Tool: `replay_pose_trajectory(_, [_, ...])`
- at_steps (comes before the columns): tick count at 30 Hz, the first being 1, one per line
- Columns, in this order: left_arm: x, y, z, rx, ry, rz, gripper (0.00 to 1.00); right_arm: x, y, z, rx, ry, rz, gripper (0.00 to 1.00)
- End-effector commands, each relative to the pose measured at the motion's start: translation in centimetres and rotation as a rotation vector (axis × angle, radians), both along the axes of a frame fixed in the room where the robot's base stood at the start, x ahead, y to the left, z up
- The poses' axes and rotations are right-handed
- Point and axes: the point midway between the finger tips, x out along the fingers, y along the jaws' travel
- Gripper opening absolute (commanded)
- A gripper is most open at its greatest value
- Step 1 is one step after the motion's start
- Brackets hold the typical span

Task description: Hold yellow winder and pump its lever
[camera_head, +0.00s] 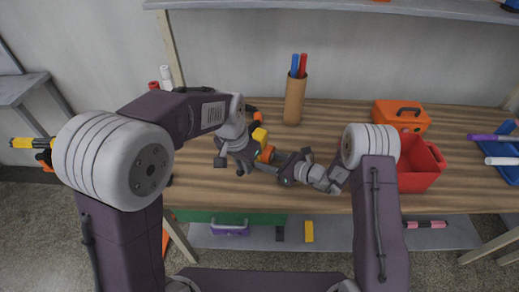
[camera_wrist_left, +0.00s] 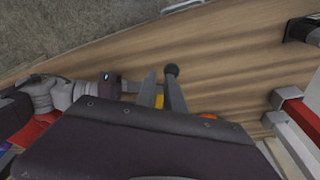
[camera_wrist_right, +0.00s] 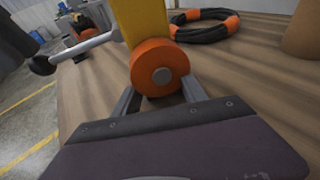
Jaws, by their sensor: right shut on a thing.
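The yellow winder (camera_head: 260,137) stands on the wooden table between my two grippers. In the right wrist view, its yellow body (camera_wrist_right: 143,22) rises above an orange drum (camera_wrist_right: 160,68). Its metal lever (camera_wrist_right: 88,46) ends in a black ball knob (camera_wrist_right: 42,65) at the left. My right gripper (camera_wrist_right: 160,98) is shut on the winder at the orange drum, with a finger on each side. My left gripper (camera_wrist_left: 160,88) has its fingers apart. In the left wrist view, the knob (camera_wrist_left: 171,70) shows by its right fingertip. I cannot tell whether they touch.
A black and orange hose coil (camera_wrist_right: 205,20) lies behind the winder. A brown holder (camera_head: 294,98) with red and blue sticks stands at the back. An orange toolbox (camera_head: 402,116) and a red bin (camera_head: 420,180) are to the right. The table's front edge is close to both grippers.

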Motion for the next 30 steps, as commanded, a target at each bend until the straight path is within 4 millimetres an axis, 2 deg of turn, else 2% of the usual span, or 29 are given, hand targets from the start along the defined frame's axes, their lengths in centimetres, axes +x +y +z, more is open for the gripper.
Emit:
replay_pose_trajectory(3, [0.1, 0.0, -0.8, -0.001, -0.001, 0.000, 0.13, -0.1, 0.0, 0.0, 0.000, 0.000, 0.002, 0.27])
replay_pose_trajectory(5, [0.1, -0.1, -0.6, -0.002, -0.003, 0.000, 0.13, 0.0, 0.0, 0.0, 0.000, 0.000, 0.002, 0.27])
replay_pose_trajectory(16, [0.2, -0.1, 3.2, -0.002, -0.003, 0.000, 0.13, 0.0, 0.0, 0.0, 0.000, 0.000, 0.001, 0.27])
replay_pose_trajectory(25, [0.2, -0.1, 4.1, -0.001, -0.001, 0.000, 0.13, 0.0, 0.0, 0.0, 0.001, 0.001, 0.000, 0.27])
replay_pose_trajectory(30, [0.8, -0.3, 5.7, -0.001, -0.004, 0.000, 0.13, 0.0, 0.0, 0.0, 0.001, 0.001, 0.000, 0.27])
